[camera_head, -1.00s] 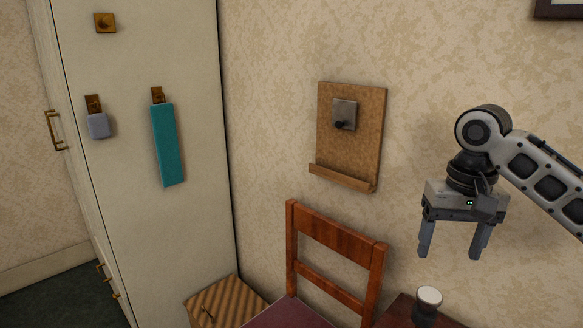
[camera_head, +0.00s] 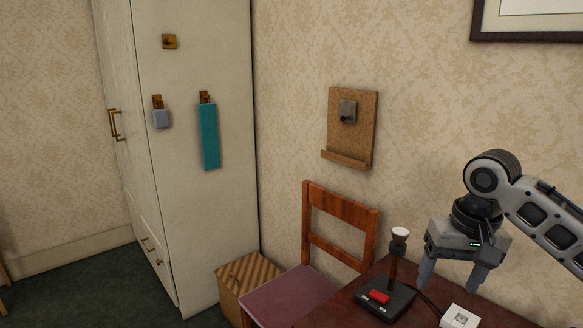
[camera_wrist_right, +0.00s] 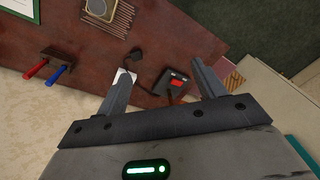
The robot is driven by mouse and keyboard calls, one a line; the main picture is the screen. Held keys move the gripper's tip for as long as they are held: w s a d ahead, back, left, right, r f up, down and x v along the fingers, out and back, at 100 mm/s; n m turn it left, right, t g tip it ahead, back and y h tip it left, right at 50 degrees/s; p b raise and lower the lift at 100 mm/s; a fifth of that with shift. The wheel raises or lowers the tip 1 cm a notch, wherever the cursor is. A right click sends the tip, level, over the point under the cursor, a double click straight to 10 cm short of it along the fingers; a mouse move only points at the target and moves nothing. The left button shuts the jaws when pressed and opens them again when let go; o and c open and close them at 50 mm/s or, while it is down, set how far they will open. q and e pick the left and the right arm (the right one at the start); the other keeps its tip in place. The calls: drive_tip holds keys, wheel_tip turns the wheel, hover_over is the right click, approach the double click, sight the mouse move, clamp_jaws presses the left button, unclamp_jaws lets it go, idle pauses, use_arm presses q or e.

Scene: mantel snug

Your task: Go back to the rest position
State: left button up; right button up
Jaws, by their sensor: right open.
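My right gripper (camera_head: 452,278) is open and empty. It hangs pointing down above the right part of the dark wooden table (camera_head: 335,312). In the right wrist view its two fingers (camera_wrist_right: 160,92) are spread apart with nothing between them. Below it on the table are a black joystick base with a red button (camera_head: 378,297), its stick topped by a white knob (camera_head: 400,232), and a small white box (camera_head: 460,317). The joystick also shows in the right wrist view (camera_wrist_right: 167,90). My left gripper is not in view.
A wooden chair (camera_head: 340,208) stands at the table's left, by a striped box (camera_head: 248,277). A cork board (camera_head: 352,130) hangs on the wall. A cabinet (camera_head: 190,220) holds a teal strip (camera_head: 209,137) and a grey tag (camera_head: 161,118). Red and blue handled tools (camera_wrist_right: 58,76) lie on the table.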

drive_tip(key=s+a+f+n+t+y, duration=0.1)
drive_tip(key=a+f+t+y, duration=0.1)
drive_tip(key=a+f, duration=0.6)
drive_tip(key=s+a+f+n+t+y, duration=0.15)
drive_tip(key=a+f, duration=0.35)
drive_tip(key=f, duration=0.8)
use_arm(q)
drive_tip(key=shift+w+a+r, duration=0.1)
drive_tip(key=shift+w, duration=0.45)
use_arm(e)
drive_tip(key=s+d+f+t, duration=0.1)
drive_tip(key=s+f, duration=0.3)
drive_tip(key=s, duration=0.4)
drive_tip(key=s+d+f+n+t+h, duration=0.1)
drive_tip(key=s+f+t, duration=0.3)
drive_tip(key=s, duration=0.4)
drive_tip(key=shift+s+d+f, duration=0.15)
drive_tip(key=shift+s+f, duration=0.2)
drive_tip(key=shift+f, duration=0.2)
drive_tip(key=shift+t+h, duration=0.25)
